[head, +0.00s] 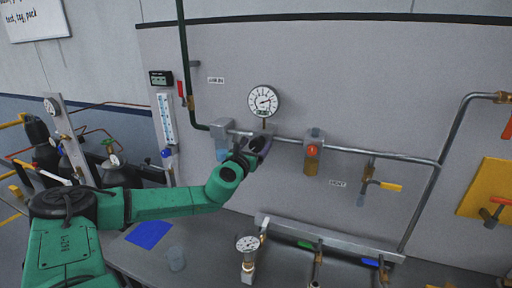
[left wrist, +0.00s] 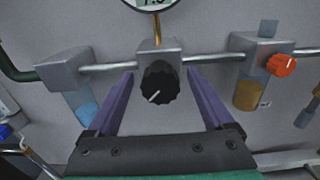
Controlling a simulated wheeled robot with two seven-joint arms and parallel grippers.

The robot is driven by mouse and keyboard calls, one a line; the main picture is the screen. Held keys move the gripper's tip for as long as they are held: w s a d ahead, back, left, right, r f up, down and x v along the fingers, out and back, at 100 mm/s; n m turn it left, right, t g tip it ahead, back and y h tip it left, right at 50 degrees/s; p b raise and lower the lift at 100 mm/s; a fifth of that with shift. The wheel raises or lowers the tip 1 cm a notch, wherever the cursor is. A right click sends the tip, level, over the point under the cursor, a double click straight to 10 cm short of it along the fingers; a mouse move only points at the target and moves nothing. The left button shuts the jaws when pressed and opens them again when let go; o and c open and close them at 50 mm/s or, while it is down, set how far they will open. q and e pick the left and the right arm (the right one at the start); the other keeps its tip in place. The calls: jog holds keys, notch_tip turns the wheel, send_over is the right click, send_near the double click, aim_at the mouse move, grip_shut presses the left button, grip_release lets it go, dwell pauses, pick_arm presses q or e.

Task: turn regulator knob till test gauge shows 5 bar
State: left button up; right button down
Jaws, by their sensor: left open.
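The regulator knob (left wrist: 160,83) is black and ribbed with a white pointer line, on the front of a grey block (left wrist: 157,51) in the pipe. Its pointer aims to the lower left in the left wrist view. My left gripper (left wrist: 160,74) is open, with one purple finger on each side of the knob and gaps between. In the head view my left gripper (head: 262,147) covers the knob. A round white dial gauge (head: 264,101) stands above the block; its needle is too small to read surely. In the left wrist view only its lower edge (left wrist: 150,3) shows.
To the right on the pipe is a unit with a red knob (head: 312,150) and amber bowl. A yellow-handled valve (head: 388,186) hangs further right. A second gauge (head: 248,244) stands on the bench below, beside a manifold (head: 328,238) with coloured valve handles.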

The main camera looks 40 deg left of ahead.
pick_arm(q)
jog(key=shift+w, duration=0.1)
jog(key=shift+w+a, duration=0.15)
jog(key=shift+w, duration=0.15)
jog(key=c, duration=0.4)
grip_shut()
pick_arm(e)
jog(key=shift+s+d+f, duration=0.15)
jog(key=shift+s+f, duration=0.05)
jog(key=shift+s, duration=0.3)
